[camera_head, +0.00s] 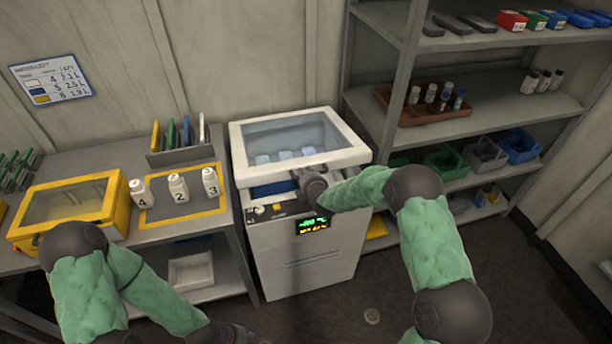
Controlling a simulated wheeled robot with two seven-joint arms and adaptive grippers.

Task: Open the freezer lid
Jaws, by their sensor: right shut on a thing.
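The freezer (305,262) is a white box with a green and yellow display, standing at the middle of the view. Its lid (352,154) has a white frame and a clear window, with several pale items showing through it. The lid sits raised at the front; a blue strip of the inside shows between it and the body. My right gripper (301,178) is at the lid's front edge, shut on it; the fingers are partly hidden by the wrist. My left gripper (236,334) is low at the bottom edge, dark and partly cut off, away from the freezer.
A table left of the freezer bears a yellow case (112,190), numbered white bottles (179,189) and a binder rack (186,156). Shelves (480,125) with bins and a bottle tray (419,112) stand right. Bare floor lies in front of the freezer.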

